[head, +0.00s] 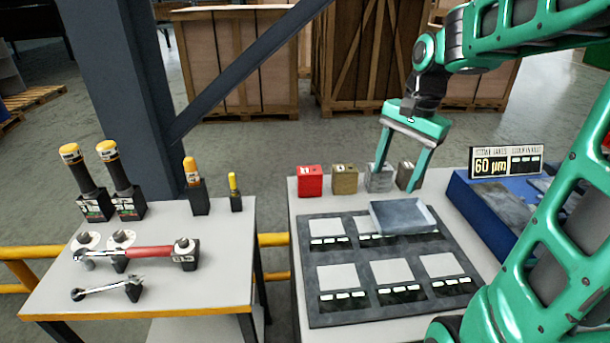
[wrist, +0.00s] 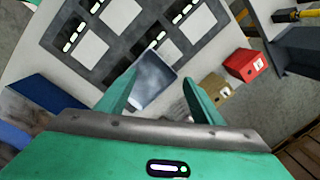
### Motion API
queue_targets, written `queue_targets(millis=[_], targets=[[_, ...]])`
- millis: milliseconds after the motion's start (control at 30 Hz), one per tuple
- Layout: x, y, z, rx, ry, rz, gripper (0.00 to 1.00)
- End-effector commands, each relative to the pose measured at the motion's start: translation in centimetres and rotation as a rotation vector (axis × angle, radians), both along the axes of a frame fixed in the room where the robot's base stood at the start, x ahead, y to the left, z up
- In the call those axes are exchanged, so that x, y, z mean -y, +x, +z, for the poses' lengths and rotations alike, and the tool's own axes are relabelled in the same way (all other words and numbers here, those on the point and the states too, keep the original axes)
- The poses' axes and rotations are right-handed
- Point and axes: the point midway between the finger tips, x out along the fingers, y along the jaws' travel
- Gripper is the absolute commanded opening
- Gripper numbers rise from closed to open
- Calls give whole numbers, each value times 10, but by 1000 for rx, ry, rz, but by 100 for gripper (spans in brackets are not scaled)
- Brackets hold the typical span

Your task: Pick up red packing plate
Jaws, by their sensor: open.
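A red block (head: 310,181) with a white label stands at the back left of the right table. It is the only red plate-like piece I see on this table; it also shows in the wrist view (wrist: 245,65), right of my fingers. My gripper (head: 394,181) is open, with its fingers pointing down near the grey block (head: 380,177) and the brown block (head: 408,175), to the right of the red one. In the wrist view nothing is held between the fingers; the grey block is partly hidden by the right finger.
An olive block (head: 344,179) stands between the red and grey blocks. A shallow grey tray (head: 403,216) lies on the dark board (head: 330,250) with several pale squares. A blue bin (head: 480,215) and a "60 µm" sign (head: 506,161) are at right. The left table (head: 215,270) holds tools.

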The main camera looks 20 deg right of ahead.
Motion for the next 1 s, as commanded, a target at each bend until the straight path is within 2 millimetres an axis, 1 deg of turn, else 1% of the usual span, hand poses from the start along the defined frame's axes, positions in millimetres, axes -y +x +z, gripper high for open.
queue_targets(millis=[33, 200, 300, 400, 533, 600, 700, 767, 1000], targets=[[-6, 25, 2, -4, 24, -55, 61], [-36, 96, 8, -28, 123, -260, 61], [-54, 131, 10, -54, 186, -373, 61], [-69, 159, 11, -84, 243, -469, 61], [-83, 182, 13, -119, 296, -561, 61], [-87, 190, 14, -133, 314, -592, 61], [-92, 195, 13, -145, 328, -616, 61], [-96, 196, 7, -149, 331, -622, 61], [-110, 199, -25, -151, 330, -623, 61]])
